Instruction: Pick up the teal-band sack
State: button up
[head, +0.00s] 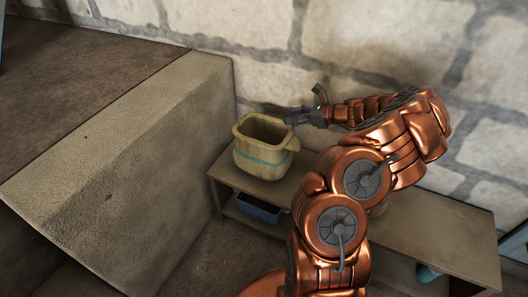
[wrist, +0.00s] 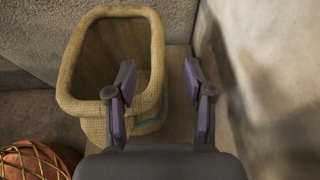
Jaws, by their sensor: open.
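The teal-band sack (head: 262,158) is a tan woven, open-topped sack with a teal stripe around its side. It stands upright on the left end of a low wooden shelf unit. In the wrist view the sack (wrist: 92,108) shows from above, its thick rim and hollow inside facing me. My gripper (head: 290,114) is at the sack's back right rim. In the wrist view my gripper (wrist: 160,78) is open and empty between its purple-padded fingers. The left finger overlaps the right rim in the picture, and the right finger is outside the sack. I cannot tell whether they touch.
The wooden shelf (head: 420,232) extends right beneath my arm. A dark blue bin (head: 258,208) sits on its lower level. A stone block (head: 130,150) borders the left, and a stone wall (head: 330,40) stands close behind. A netted reddish round object (wrist: 32,162) shows at lower left.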

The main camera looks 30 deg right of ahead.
aim_at(275, 117)
jog(key=b+x, duration=0.2)
jog(key=x, duration=0.4)
jog(key=shift+a+f, duration=0.1)
jog(key=shift+f, duration=0.05)
jog(key=shift+w+a, duration=0.15)
jog(key=shift+w, duration=0.15)
jog(key=shift+c, duration=0.5)
grip_shut()
